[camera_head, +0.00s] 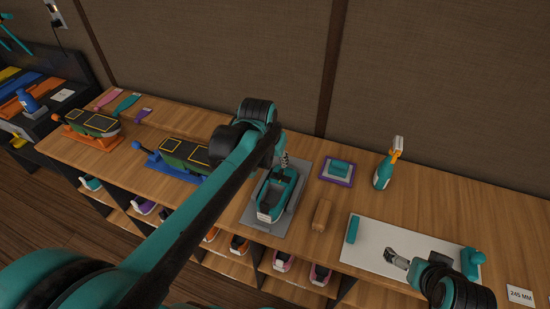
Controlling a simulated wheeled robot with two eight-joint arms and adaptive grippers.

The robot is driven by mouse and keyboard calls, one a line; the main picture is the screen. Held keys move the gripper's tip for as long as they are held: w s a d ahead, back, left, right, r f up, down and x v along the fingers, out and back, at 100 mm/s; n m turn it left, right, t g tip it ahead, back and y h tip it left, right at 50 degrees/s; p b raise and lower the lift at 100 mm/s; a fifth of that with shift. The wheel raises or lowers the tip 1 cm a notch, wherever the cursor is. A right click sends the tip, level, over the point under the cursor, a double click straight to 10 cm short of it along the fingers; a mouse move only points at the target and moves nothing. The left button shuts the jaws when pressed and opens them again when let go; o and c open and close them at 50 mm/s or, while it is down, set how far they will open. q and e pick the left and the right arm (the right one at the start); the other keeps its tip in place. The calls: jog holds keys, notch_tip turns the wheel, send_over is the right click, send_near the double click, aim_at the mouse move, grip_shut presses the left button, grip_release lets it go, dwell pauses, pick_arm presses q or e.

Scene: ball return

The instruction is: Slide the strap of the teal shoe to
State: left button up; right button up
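The teal shoe (268,210) sits on a grey plate (293,216) near the middle of the bench. Its strap is too small to make out clearly. My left arm reaches in from the lower left, and my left gripper (284,160) is at the far end of the shoe, pointing down. I cannot tell whether it touches the shoe, or whether its fingers are open or shut. My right gripper (395,258) is over the white board (372,235) at the right, apart from the shoe. Its finger state is too small to read.
A tan block (321,215) lies right of the shoe. Beyond are a purple-edged pad (338,171) and a spray bottle (386,168). Teal blocks (352,229) stand on the white board. Dark-topped devices (184,154) are at left. Shoes fill the shelves below. A size card (520,295) lies at right.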

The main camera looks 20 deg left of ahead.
pick_arm(q)
jog(key=g+p, duration=0.4)
jog(key=p, duration=0.3)
send_over(281, 171)
notch_tip(281, 171, down, 2)
jog(key=shift+s, duration=0.1)
jog(key=shift+f, duration=0.65)
notch_tip(281, 171, down, 8)
jog(key=shift+r+b, duration=0.1)
jog(key=shift+b, duration=1.05)
grip_shut()
